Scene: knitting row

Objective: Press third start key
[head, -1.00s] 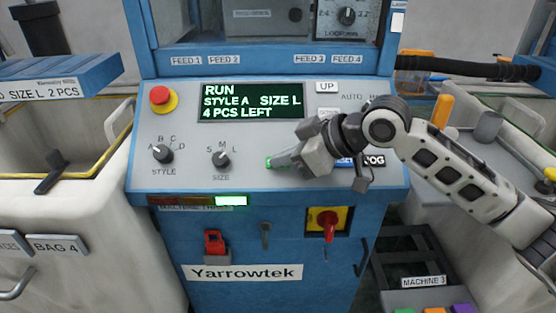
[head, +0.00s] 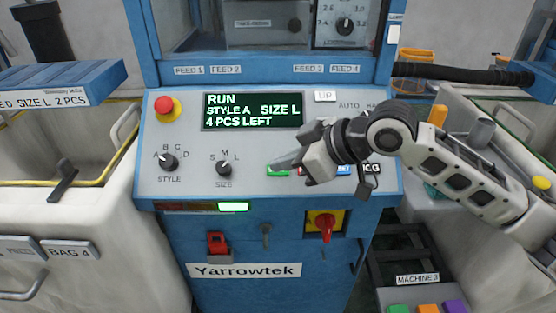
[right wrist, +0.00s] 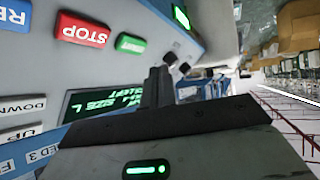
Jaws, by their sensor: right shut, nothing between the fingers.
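The control panel (head: 188,125) of the blue machine has a display (head: 252,111) reading RUN, STYLE A, SIZE L, 4 PCS LEFT. The green key (head: 277,171) sits low on the panel. It also shows in the right wrist view (right wrist: 131,43), beside the red STOP key (right wrist: 84,28). My right gripper (head: 276,166) is shut and empty, its fingertips just above the green key in the head view. In the right wrist view the fingertips (right wrist: 158,72) appear beside the key, apart from it. My left gripper is not in view.
A red stop button (head: 164,106), STYLE knob (head: 168,162) and SIZE knob (head: 224,169) are on the panel's left. A green lamp (head: 232,207) is lit below. A MACHINE 3 label (head: 417,280) stands at lower right above several coloured blocks. Bins flank the machine.

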